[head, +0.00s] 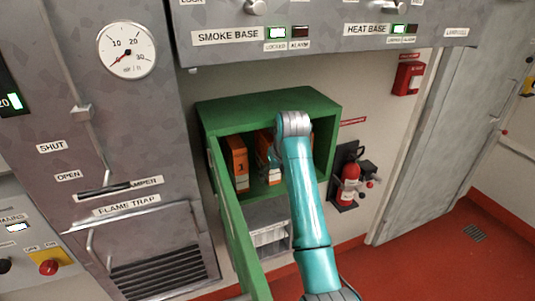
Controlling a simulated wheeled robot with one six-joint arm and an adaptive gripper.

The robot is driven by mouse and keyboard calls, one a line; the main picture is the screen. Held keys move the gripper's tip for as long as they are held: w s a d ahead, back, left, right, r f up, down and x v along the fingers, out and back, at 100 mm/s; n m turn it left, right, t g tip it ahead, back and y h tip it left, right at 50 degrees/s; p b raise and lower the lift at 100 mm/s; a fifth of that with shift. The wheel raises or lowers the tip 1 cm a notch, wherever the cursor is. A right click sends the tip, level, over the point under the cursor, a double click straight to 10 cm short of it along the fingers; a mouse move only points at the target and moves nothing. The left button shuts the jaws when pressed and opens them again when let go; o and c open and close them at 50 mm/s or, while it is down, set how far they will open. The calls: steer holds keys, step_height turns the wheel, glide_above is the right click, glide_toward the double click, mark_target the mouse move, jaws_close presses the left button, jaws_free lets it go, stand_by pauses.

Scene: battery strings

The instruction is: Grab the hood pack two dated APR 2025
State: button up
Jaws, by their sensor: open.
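A green cabinet (325,109) hangs on the wall with its door (232,235) swung open toward me. Inside, an orange pack (236,157) with a dark mark like a numeral stands upright at the left. A second orange pack (264,146) stands to its right, partly covered by my arm. No date can be read on either pack, and I cannot tell which is hood pack two. My teal arm reaches up to the cabinet opening, its grey wrist joint in front of the interior. My gripper itself is hidden behind the wrist.
The open door stands close to the left of my arm. A grey bin (268,235) is below the cabinet. A red fire extinguisher (350,181) hangs to the right. A panel (330,30) labelled SMOKE BASE and HEAT BASE overhangs above. Red floor is free at right.

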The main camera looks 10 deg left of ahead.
jaws_close()
stand_by(0.4)
steer(key=shift+r, duration=0.1)
